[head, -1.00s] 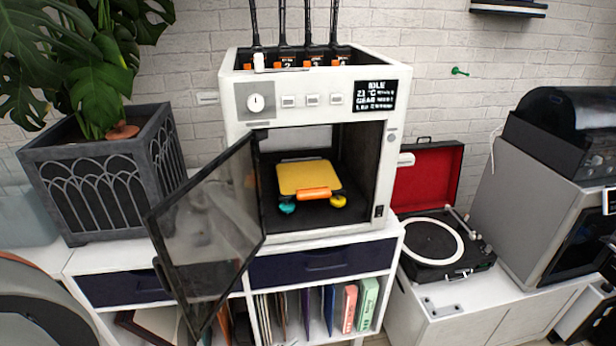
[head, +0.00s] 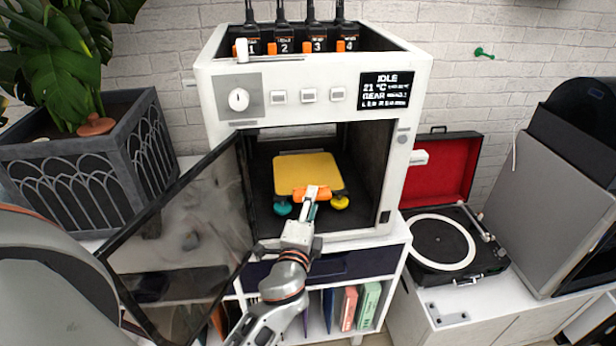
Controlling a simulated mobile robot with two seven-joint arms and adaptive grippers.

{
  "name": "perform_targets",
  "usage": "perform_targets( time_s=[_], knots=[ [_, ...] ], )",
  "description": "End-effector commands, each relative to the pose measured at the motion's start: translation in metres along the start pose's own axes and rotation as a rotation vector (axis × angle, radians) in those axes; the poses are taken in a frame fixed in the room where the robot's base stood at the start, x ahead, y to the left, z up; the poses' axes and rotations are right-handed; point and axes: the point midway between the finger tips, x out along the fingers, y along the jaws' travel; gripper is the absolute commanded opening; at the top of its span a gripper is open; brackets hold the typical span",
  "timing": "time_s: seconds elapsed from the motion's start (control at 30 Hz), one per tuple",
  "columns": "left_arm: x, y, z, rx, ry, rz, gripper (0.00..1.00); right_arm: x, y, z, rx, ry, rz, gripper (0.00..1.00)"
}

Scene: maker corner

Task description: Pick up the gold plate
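The gold plate (head: 307,172) lies flat inside the open chamber of a white 3D printer (head: 302,135). An orange bar, its handle (head: 325,192), runs along its front edge, with a teal knob (head: 282,208) and a yellow knob (head: 339,202) below. My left gripper (head: 313,193) reaches in from below, its fingertips at the orange handle and covering part of it. The fingers are small here, and I cannot tell whether they are open or closed on it. My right gripper is not in view.
The printer's clear door (head: 180,250) hangs open to the left, close beside my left arm. A planter (head: 85,165) stands at left. A turntable (head: 440,240) with a red-lined lid is at right. A dark drawer (head: 340,264) lies under the printer.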

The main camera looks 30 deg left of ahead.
Motion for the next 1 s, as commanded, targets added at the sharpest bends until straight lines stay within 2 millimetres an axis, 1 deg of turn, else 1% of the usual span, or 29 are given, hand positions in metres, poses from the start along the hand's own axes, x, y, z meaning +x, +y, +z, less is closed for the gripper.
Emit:
perform_targets(
  time_s=[0.2,0.3,0.4,0.6,0.63,0.67,0.7,0.73,0.77,1.0],
  knots=[
    [0.032,-0.003,-0.006,0.0,0.0,-0.002,0.33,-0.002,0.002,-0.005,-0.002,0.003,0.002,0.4],
    [0.042,-0.002,-0.006,-0.002,0.0,-0.001,0.33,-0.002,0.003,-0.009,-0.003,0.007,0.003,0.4],
    [0.046,-0.001,-0.006,-0.002,0.0,0.001,0.33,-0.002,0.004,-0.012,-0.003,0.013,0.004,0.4],
    [0.046,-0.001,-0.006,-0.002,0.0,0.001,0.33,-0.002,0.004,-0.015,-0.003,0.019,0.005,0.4],
    [0.046,-0.001,-0.006,-0.002,0.0,0.001,0.28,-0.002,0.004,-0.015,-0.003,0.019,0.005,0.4],
    [0.046,-0.001,-0.006,-0.002,0.0,0.001,0.2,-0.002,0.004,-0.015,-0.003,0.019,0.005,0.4],
    [0.046,-0.001,-0.006,-0.002,0.0,0.001,0.1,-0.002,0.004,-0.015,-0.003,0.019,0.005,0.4],
    [0.046,-0.001,-0.006,-0.002,0.0,0.001,0.02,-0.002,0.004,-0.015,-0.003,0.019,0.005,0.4],
    [0.046,-0.001,-0.006,-0.002,0.0,0.001,0.0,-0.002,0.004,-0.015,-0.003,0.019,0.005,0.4],
    [0.046,-0.002,-0.006,-0.002,0.001,-0.001,0.0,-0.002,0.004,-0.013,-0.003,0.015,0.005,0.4]
  ],
)
